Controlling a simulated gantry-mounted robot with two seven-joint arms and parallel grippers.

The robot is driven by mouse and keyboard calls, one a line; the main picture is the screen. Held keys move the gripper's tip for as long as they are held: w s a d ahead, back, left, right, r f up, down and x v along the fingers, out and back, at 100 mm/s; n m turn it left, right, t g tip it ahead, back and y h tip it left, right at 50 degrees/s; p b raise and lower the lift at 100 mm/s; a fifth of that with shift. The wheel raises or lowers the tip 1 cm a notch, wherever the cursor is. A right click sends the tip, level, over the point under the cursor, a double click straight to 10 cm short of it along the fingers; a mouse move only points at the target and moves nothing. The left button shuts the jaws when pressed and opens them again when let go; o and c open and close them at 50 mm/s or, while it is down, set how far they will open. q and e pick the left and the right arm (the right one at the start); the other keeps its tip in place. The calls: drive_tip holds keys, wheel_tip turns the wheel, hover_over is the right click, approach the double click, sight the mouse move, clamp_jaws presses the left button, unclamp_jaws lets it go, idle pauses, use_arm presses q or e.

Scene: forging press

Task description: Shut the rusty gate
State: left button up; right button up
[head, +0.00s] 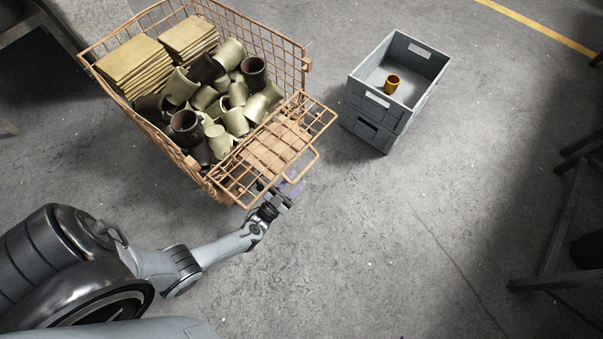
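The rusty gate (311,127) is a copper-brown wire panel on the near right side of a wire basket (303,58). It is folded outward and down, leaning out from the basket's top edge, so that side is lowered. My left gripper (282,197) is just below the gate's lower outer edge, close to its wire. Its fingers are small and partly hidden by the wire, so I cannot tell whether they touch it or are open. My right gripper is not in view.
The basket holds stacked tan plates (135,65) and several metal cups (235,121). Dark metal stand legs (553,225) are at the right edge. The floor between is clear.

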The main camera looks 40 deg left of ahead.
sight(298, 178)
use_arm(q)
drive_tip(key=shift+x, duration=1.8)
clamp_jaws()
